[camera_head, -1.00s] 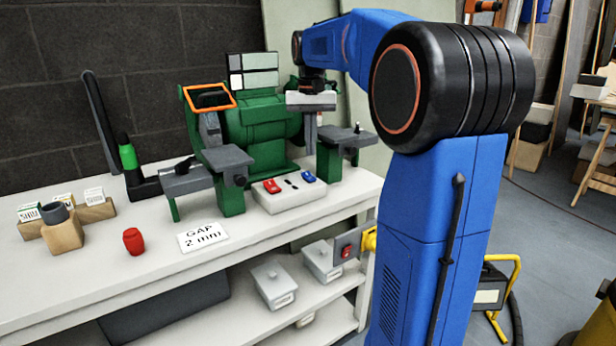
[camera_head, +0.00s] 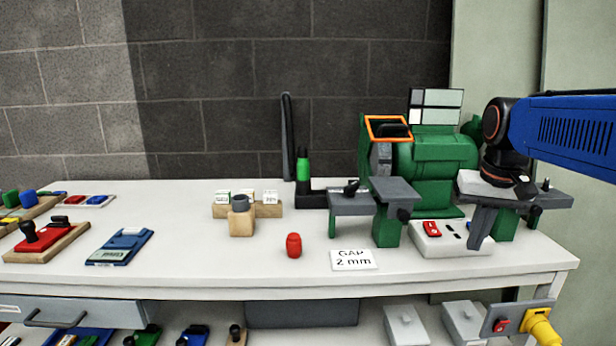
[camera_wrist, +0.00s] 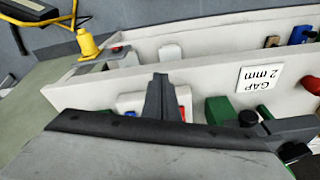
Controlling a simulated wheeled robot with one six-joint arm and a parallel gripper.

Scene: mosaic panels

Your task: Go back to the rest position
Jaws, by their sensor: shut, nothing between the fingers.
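My gripper (camera_head: 478,247) hangs at the right of the green bench grinder (camera_head: 436,160) in the head view, fingers pointing down and together, nothing held. It overlaps the grinder's right tool rest (camera_head: 545,195) and the white switch box (camera_head: 455,246) in the picture; I cannot tell whether it touches either. In the wrist view my gripper (camera_wrist: 161,80) shows as one closed dark wedge, with the bench beyond it. My blue arm comes in from the right edge of the head view.
A "GAP 2 mm" card (camera_head: 353,261) lies near the front edge. A yellow plug (camera_head: 541,328) sticks out at lower right.

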